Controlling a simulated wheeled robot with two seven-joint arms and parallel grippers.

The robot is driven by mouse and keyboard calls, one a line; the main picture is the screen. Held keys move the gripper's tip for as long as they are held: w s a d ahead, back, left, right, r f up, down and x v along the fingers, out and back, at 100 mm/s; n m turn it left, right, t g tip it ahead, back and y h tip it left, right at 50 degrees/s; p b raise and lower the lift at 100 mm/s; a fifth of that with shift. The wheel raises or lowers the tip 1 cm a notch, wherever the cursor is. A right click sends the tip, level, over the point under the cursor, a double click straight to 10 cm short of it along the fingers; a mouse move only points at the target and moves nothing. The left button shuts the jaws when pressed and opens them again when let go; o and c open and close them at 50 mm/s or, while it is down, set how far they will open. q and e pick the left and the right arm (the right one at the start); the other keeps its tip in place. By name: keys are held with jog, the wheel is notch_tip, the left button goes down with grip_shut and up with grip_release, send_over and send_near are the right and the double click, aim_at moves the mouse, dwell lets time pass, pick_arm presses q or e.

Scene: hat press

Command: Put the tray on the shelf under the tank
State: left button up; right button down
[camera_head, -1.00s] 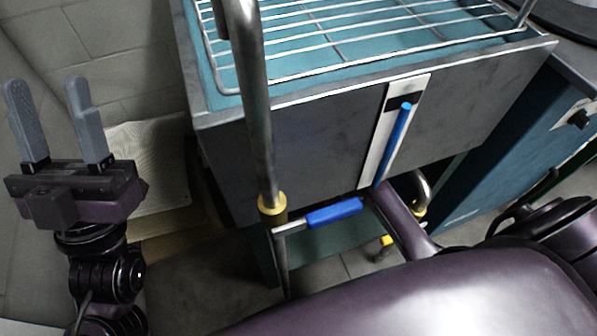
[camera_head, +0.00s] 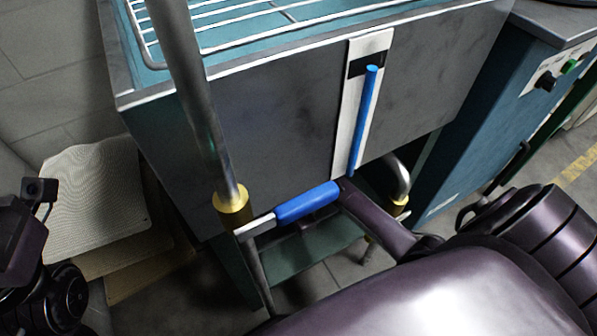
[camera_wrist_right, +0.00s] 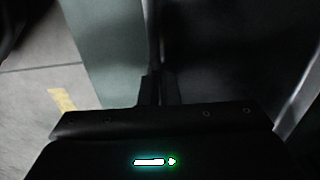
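The grey tank (camera_head: 270,120) fills the middle of the head view, with a wire rack (camera_head: 220,35) in its teal top. The teal-green shelf (camera_head: 318,248) shows low beneath it. I cannot make out a tray clearly in either view. My right arm reaches toward the tank's underside, and its gripper is hidden in the head view. In the dim right wrist view, my right gripper (camera_wrist_right: 160,90) has its fingers close together; I cannot tell whether something thin is between them. My left gripper is cut off at the left edge, with its fingers outside the picture.
A metal post (camera_head: 188,90) with a yellow collar (camera_head: 232,206) stands at the tank's front. A blue handle (camera_head: 308,203) joins the collar. A blue cabinet (camera_head: 490,110) stands close on the right. Pale sheets (camera_head: 95,195) lie at the left.

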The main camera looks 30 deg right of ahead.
jog(key=shift+w+f, duration=0.1)
jog(key=shift+f, duration=0.4)
jog(key=shift+r, duration=0.2)
jog(key=shift+f, duration=0.15)
jog(key=c, duration=1.7)
grip_release()
